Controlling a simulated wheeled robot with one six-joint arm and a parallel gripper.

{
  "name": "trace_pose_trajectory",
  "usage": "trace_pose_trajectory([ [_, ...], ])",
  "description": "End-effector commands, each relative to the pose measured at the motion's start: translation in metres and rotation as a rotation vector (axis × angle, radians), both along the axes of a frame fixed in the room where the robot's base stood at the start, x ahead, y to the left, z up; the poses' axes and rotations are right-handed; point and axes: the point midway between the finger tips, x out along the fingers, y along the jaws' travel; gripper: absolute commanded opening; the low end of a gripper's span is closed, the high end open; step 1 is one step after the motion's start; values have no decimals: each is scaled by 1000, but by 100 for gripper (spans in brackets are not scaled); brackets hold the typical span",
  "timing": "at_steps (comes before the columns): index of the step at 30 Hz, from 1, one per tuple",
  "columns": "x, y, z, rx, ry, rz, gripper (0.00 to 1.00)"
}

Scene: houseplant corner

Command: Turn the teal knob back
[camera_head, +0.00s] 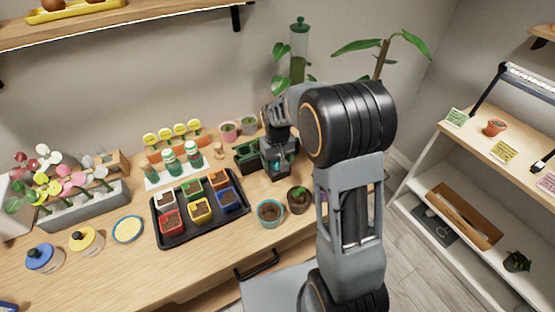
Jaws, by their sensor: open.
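My gripper (279,168) points down over the back right part of the wooden table and is open. A small teal patch, which looks like the teal knob (284,160), shows between and behind the fingers. Most of it is hidden by the gripper, so its pointer or turn cannot be made out. I cannot tell whether the fingers touch it. A dark green box (247,155) stands just left of the gripper.
A black tray (174,236) with several coloured pots lies left of my gripper. A teal-rimmed pot (269,212) and a dark pot (299,200) stand in front. Small pots (228,131) stand behind. A tall green-lidded jar (299,50) stands at the back.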

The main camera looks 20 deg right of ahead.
Motion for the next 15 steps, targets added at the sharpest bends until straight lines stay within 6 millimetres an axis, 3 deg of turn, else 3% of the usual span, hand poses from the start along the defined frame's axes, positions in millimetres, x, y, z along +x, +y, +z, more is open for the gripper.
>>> trace_pose_trajectory([
  [4, 0, 0, 0, 0, 0, 0, 75],
  [15, 0, 0, 0, 0, 0, 0, 39],
])
